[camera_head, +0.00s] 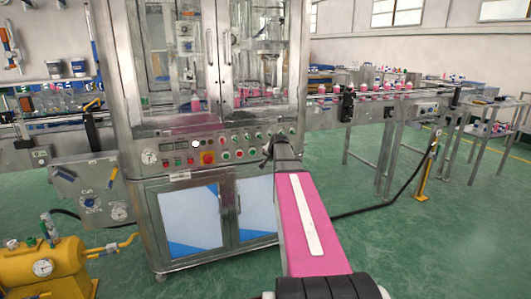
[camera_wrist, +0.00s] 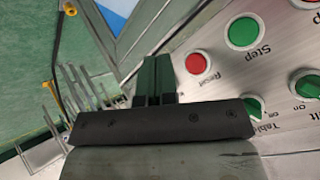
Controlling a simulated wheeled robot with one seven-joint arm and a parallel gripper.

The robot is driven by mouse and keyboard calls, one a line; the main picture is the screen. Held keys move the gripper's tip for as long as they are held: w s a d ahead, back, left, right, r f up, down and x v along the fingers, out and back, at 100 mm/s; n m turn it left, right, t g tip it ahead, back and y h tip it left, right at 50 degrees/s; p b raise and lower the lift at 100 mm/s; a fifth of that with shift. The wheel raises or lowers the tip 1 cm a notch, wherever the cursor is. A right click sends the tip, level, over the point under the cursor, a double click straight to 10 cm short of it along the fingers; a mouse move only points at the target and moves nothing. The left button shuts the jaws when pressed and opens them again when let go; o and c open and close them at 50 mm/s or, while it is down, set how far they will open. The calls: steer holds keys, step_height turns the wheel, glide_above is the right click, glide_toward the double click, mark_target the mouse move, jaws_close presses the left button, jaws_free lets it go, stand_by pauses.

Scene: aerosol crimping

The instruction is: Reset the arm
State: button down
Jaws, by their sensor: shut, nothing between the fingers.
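My pink arm reaches forward to the control panel of the steel crimping machine. My gripper (camera_head: 269,149) is at the right part of this panel, small and partly hidden by the wrist in the head view. In the wrist view my gripper (camera_wrist: 155,68) shows two dark fingers side by side, shut with nothing between them. Just right of the fingertips is a red button (camera_wrist: 198,64) labelled Reset. A larger green button (camera_wrist: 243,32) labelled Step lies further right. Whether the fingertips touch the panel I cannot tell.
The machine's glass-doored cabinet (camera_head: 205,60) rises above the panel (camera_head: 190,156). A conveyor (camera_head: 370,100) with pink-capped cans runs right. A yellow compressor tank (camera_head: 45,268) stands front left. A black hose (camera_head: 385,205) crosses the right floor. Green floor is free at front right.

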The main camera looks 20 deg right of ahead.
stand_by(0.3)
steer(key=s+a+f+n+g, duration=0.2)
steer(key=s+a+f+g, duration=0.1)
steer(key=s+a+f, duration=0.4)
steer(key=s+a+f+n+g, duration=0.3)
steer(key=s+a+f, duration=0.4)
steer(key=s, duration=0.7)
steer(key=s+a+f+n+g, duration=0.2)
steer(key=s+a+f+n, duration=0.1)
steer(key=s+a+f, duration=0.4)
steer(key=s+a, duration=0.2)
steer(key=s, duration=0.1)
steer(key=shift+s+f+g+y, duration=0.2)
steer(key=shift+s+g+y, duration=0.1)
steer(key=shift+s+g, duration=0.1)
